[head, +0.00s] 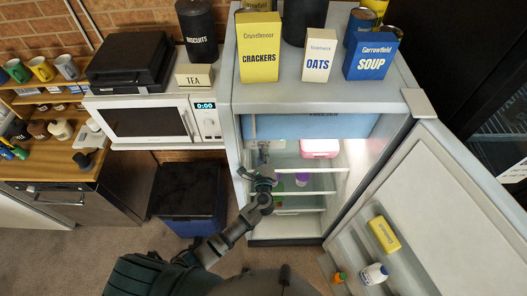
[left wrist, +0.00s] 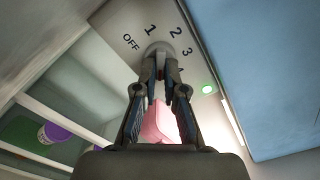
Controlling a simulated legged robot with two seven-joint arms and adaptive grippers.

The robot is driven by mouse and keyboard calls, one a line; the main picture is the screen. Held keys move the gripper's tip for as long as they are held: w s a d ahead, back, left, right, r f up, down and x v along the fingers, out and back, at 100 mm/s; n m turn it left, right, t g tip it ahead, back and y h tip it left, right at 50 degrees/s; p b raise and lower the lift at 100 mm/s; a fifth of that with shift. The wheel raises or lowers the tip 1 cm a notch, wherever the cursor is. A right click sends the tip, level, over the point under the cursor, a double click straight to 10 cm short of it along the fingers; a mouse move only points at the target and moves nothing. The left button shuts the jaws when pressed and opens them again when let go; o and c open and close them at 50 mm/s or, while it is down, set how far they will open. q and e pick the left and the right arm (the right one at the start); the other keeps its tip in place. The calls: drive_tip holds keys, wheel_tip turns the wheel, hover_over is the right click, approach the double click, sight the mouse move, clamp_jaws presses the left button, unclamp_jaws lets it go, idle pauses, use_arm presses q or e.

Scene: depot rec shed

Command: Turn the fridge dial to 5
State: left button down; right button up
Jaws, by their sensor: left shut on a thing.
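The fridge (head: 247,215) stands with its door (head: 440,190) swung open to the right. My left gripper (head: 264,152) reaches inside, at the upper left below the blue freezer flap (head: 300,126). In the left wrist view, its fingers (left wrist: 160,60) are shut on the round grey dial (left wrist: 157,47). OFF, 1, 2 and 3 show around the dial; a further mark below 3 is mostly hidden by a finger. The dial's pointer cannot be made out. The dial is hidden in the head view. My right gripper is not in view.
A lit green lamp (left wrist: 208,89) sits beside the dial. A pink box (head: 319,148) and a purple item (head: 302,179) stand on the fridge shelves (head: 310,194). Bottles and a yellow box (head: 384,234) are in the door. The microwave (head: 150,121) is to the left.

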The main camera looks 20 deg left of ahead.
use_arm(q)
drive_tip(key=shift+s+f, duration=0.15)
drive_tip(key=shift+f, duration=0.25)
drive_tip(key=c, duration=1.3)
unclamp_jaws()
drive_tip(key=shift+o, duration=0.2)
drive_tip(key=shift+r, duration=0.15)
drive_tip(key=v, duration=1.1)
drive_tip(key=shift+s+d, duration=0.2)
drive_tip(key=shift+s, duration=0.1)
